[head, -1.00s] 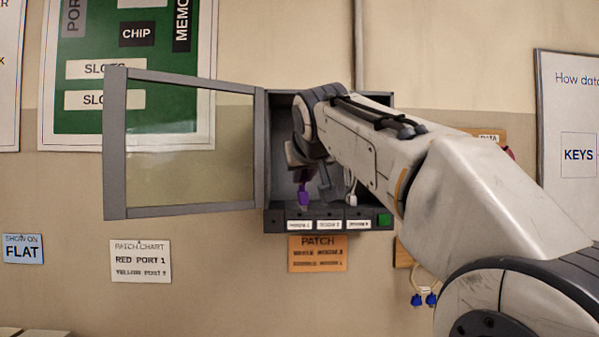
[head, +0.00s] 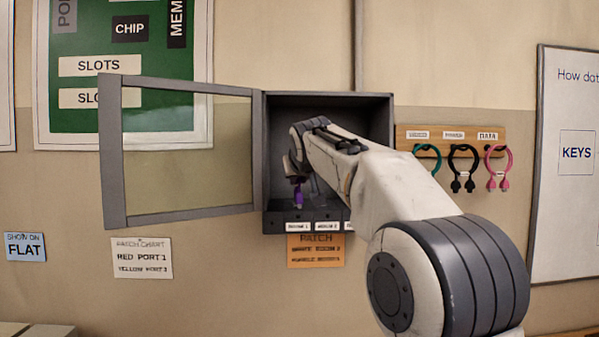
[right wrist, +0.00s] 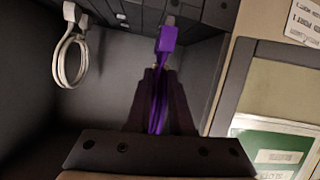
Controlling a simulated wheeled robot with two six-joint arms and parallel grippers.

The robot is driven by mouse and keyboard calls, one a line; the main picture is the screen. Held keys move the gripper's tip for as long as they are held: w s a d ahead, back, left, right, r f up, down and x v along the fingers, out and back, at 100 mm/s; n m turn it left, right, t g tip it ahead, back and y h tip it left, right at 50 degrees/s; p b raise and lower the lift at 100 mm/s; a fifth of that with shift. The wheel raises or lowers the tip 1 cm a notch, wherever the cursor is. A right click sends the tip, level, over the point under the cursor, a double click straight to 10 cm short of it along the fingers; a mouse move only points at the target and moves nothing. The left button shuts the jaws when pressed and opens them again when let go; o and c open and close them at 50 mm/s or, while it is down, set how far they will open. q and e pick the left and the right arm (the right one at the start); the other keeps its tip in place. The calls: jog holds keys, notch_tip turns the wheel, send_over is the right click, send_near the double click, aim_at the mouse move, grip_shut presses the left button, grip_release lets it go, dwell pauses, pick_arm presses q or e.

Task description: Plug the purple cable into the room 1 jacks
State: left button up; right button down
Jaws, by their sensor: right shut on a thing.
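The purple cable (head: 298,196) hangs from my right gripper (head: 298,172), inside the open grey wall cabinet (head: 330,99). In the right wrist view the purple plug (right wrist: 167,39) sticks out past the fingertips of my right gripper (right wrist: 160,85), with the cable between the fingers. A grey tip shows beyond the plug, close to the dark jack panel (right wrist: 135,14). I cannot tell whether the tip is in a jack. The room 1 label (head: 298,227) is on the cabinet's lower front ledge, left of the room 2 label (head: 327,226). My left gripper is not in view.
The glass door (head: 112,150) stands open to the left. A looped white cable (right wrist: 68,58) is at the panel inside the cabinet. A wooden rack (head: 450,138) with teal, black and pink cables hangs right of it. An orange patch card (head: 315,251) is below.

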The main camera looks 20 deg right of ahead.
jog(key=w+p, duration=0.2)
jog(key=w+d+p, duration=0.1)
jog(key=w, duration=0.1)
jog(key=w+p, duration=0.2)
jog(key=shift+w+d+r+p, duration=0.25)
jog(key=shift+d+p, duration=0.05)
jog(key=shift+d, duration=0.1)
jog(key=shift+p+x, duration=0.6)
jog(key=shift+x, duration=0.2)
jog(key=shift+w+d+r, duration=0.1)
jog(key=shift+m+b, duration=0.3)
jog(key=shift+m, duration=0.1)
jog(key=shift+f+h+b, duration=0.3)
jog(key=shift+f+b, duration=0.75)
jog(key=shift+b, duration=0.05)
dwell(2.7)
dwell(0.3)
jog(key=shift+c, duration=0.5)
grip_release()
jog(key=shift+s, duration=0.2)
